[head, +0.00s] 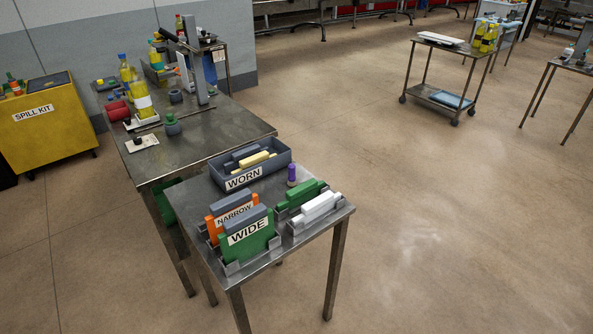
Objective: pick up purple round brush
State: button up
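A small upright item with a purple upper part (292,170) and a paler lower end stands on the small metal table (268,258). It is the only purple thing I can make out, and its bristles are too small to tell. It stands just right of the grey WORN tray (242,183) and behind the green block-shaped brush (300,197). My gripper is not in view.
A white block-shaped brush (318,206) lies in front of the green one. Orange NARROW (232,213) and green WIDE (248,236) holders stand at the table's front left. A cluttered bench (215,132) adjoins behind. The floor to the right (440,220) is clear.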

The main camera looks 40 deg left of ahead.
aim_at(292, 168)
jog(key=u, duration=0.2)
jog(key=i, duration=0.5)
jog(key=u, duration=0.6)
jog(key=k, duration=0.2)
jog(key=u, duration=2.65)
jog(key=k, duration=0.55)
jog(key=z, duration=0.05)
